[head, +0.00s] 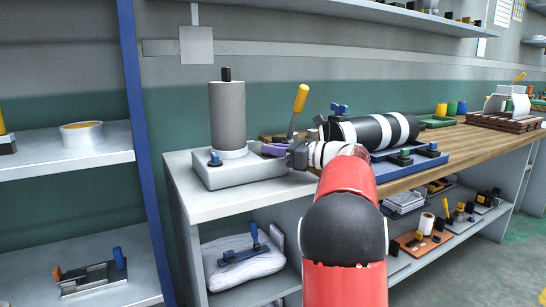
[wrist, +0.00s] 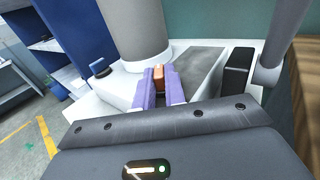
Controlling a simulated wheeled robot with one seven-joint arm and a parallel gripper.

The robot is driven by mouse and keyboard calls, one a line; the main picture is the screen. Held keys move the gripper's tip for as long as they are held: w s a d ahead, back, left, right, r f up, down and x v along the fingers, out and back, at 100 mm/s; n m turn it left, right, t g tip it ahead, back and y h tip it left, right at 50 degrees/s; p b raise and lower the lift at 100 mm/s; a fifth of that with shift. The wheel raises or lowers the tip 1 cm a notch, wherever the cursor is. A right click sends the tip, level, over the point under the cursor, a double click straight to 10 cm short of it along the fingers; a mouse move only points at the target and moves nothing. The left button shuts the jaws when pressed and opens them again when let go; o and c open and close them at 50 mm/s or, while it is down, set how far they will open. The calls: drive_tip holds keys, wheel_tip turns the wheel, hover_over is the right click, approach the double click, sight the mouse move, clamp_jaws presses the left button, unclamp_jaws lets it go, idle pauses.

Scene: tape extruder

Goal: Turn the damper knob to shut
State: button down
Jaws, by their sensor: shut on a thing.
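The device on the white bench end has an upright grey cylinder (head: 227,115) on a pale base (head: 235,172). My gripper (head: 273,149) reaches in from the right, low beside the cylinder. In the wrist view its purple fingers (wrist: 159,92) are shut on a small orange-brown knob (wrist: 158,74) at the base. The fingers hide most of this knob, and its turn angle cannot be told. No label shows that it is the damper knob. A blue knob (head: 215,158) stands apart at the base's left front; it also shows in the wrist view (wrist: 98,66).
A yellow-handled lever (head: 299,101) stands close behind my gripper. A black block (wrist: 238,68) is right of the fingers. A black-and-white striped cylinder (head: 375,131) lies on a blue stand to the right. A blue post (head: 140,130) rises at left.

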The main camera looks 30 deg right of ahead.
drive_tip(key=shift+w+d+n+g+y, duration=0.15)
drive_tip(key=shift+n+g+y, duration=1.15)
drive_tip(key=shift+g+y, duration=0.15)
drive_tip(key=shift+n+g+y, duration=0.25)
drive_tip(key=shift+n+g, duration=0.05)
drive_tip(key=shift+g, duration=0.05)
drive_tip(key=c, duration=1.5)
unclamp_jaws()
drive_tip(key=shift+o, duration=0.2)
